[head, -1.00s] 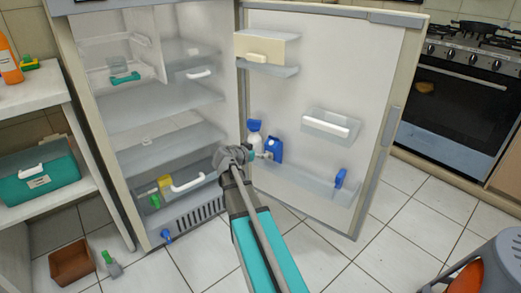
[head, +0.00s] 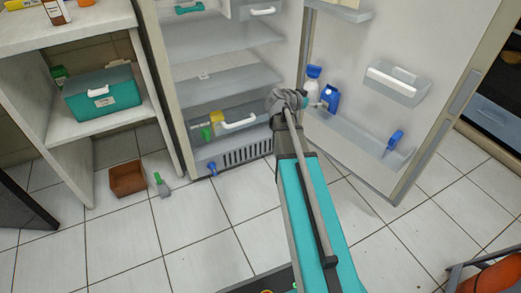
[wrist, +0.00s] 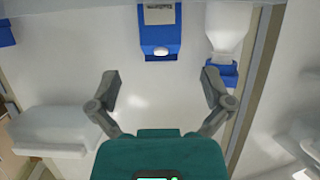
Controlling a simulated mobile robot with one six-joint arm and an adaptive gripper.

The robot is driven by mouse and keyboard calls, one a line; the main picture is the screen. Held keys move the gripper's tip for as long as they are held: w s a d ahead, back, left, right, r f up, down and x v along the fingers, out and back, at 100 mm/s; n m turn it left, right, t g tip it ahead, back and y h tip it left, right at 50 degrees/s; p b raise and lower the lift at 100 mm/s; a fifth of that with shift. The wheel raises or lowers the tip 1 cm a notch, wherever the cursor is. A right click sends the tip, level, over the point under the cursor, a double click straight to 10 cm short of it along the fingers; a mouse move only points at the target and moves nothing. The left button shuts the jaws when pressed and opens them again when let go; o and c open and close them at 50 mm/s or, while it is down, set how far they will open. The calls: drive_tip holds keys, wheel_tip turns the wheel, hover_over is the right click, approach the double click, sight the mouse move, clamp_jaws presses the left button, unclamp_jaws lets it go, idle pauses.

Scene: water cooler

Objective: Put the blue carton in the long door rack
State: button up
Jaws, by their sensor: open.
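The blue carton (head: 330,98) stands upright in the long door rack (head: 350,137), low on the inside of the open fridge door. In the wrist view the blue carton (wrist: 160,38) shows a pale label and a white cap. My gripper (wrist: 161,88) is open and empty, its two fingers spread apart. The carton lies beyond the gap between the fingertips, apart from both. In the head view my wrist covers the left end of the rack, and the fingers are hard to make out.
A white bottle with a blue cap (head: 313,82) stands beside the carton. A small blue item (head: 394,140) is at the rack's right end. A small door bin (head: 396,82) hangs above. A brown box (head: 127,178) and a grey-green bottle (head: 162,186) are on the floor.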

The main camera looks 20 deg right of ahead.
drive_tip(key=s+a+f+n+g+y, duration=0.1)
drive_tip(key=s+a+f+n+y, duration=0.3)
drive_tip(key=a, duration=0.7)
drive_tip(key=s+a+f+n+g+y, duration=0.1)
drive_tip(key=s+a+f+n+y, duration=0.2)
drive_tip(key=a, duration=0.8)
drive_tip(key=s+a+f+n+g+y, duration=0.2)
drive_tip(key=s+a+f+n+y, duration=0.2)
drive_tip(key=a, duration=0.6)
drive_tip(key=s+n+y, duration=0.2)
drive_tip(key=s+n, duration=0.1)
drive_tip(key=s, duration=0.1)
drive_tip(key=shift+a+f, duration=0.3)
drive_tip(key=shift+a, duration=0.1)
